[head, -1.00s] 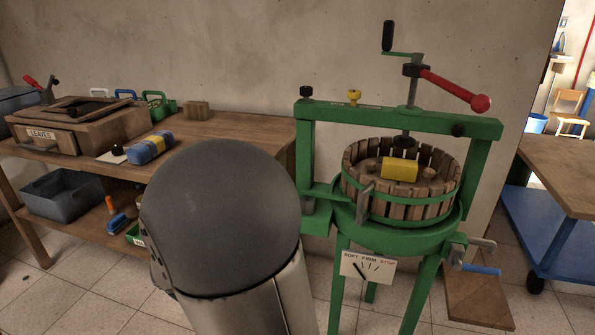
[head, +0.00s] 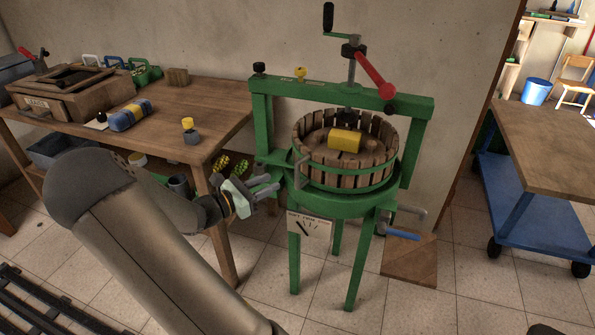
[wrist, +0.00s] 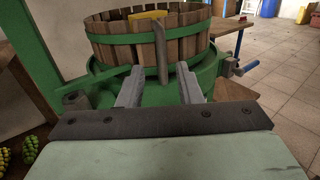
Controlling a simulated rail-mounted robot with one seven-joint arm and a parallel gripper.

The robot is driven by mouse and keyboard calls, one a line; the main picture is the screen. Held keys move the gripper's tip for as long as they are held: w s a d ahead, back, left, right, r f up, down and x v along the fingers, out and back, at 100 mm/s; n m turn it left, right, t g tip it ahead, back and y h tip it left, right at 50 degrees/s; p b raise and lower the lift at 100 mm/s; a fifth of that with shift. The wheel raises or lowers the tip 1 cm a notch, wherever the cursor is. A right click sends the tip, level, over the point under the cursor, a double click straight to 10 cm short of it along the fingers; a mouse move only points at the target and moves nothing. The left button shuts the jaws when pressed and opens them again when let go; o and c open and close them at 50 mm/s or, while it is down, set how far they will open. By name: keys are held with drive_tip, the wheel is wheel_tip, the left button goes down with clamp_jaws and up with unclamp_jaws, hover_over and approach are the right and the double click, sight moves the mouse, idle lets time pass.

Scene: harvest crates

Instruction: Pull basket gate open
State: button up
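The green press (head: 345,208) carries a round basket (head: 385,165) of wooden slats with green bands. A grey upright handle (head: 304,173) stands on the basket's front left; in the wrist view the handle (wrist: 161,50) rises straight ahead. My gripper (head: 272,186) is just left of the basket, pointing at the handle. In the wrist view my gripper (wrist: 161,84) has its two grey fingers apart with nothing between them. The handle stands beyond the fingertips, roughly in line with the gap. The basket shows no visible opening.
A yellow block (head: 344,140) lies in the basket. The press's red-knobbed crank (head: 375,75) is above. A wooden table (head: 205,105) stands left, close to my arm. A blue handle (head: 402,234) sticks out low on the right. A blue cart (head: 520,205) stands farther right.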

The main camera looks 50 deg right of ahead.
hover_over(297, 186)
drive_tip(key=shift+w+d+b, duration=0.2)
drive_tip(key=shift+d+b, duration=0.1)
drive_tip(key=shift+b, duration=0.1)
clamp_jaws()
